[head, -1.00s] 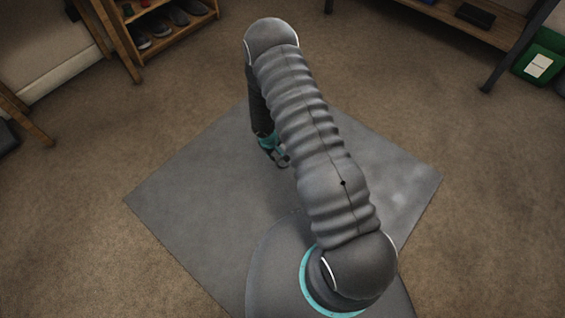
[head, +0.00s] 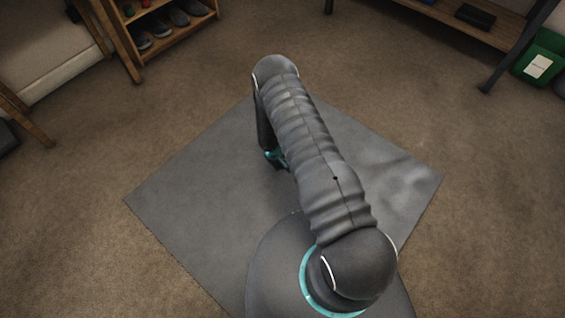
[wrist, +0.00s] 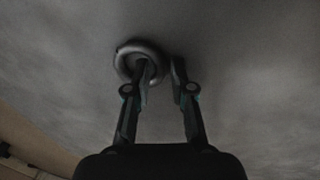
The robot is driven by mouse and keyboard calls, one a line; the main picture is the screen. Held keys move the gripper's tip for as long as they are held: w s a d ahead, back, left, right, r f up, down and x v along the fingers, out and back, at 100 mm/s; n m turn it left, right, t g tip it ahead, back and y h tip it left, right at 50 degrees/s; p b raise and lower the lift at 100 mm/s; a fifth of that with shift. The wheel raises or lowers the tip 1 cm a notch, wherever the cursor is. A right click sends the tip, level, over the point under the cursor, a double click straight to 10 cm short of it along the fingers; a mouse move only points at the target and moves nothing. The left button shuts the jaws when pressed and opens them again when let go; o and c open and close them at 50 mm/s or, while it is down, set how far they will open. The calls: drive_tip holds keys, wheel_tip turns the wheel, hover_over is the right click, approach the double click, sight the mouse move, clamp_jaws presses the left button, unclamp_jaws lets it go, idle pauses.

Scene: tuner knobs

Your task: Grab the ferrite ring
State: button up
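The ferrite ring (wrist: 123,62) shows in the wrist view as a dark grey ring lying on the grey mat. My gripper (wrist: 162,72) is open, its two fingertips apart at the ring. The left finger crosses in front of the ring and its tip shows over the ring's hole; I cannot tell whether it is inside the hole or above it. The right fingertip is just outside the ring's right side, so the ring's right wall lies between the fingers. In the head view the ring is not visible, and my arm hides most of the gripper.
The grey mat (head: 190,195) lies flat on brown carpet (head: 420,130) and looks otherwise clear. A wooden shelf with shoes (head: 170,30) stands at the back left. A table (head: 470,30) and a green box (head: 540,60) are at the back right.

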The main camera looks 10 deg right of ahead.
clamp_jaws()
drive_tip(key=shift+r, duration=0.1)
idle(0.3)
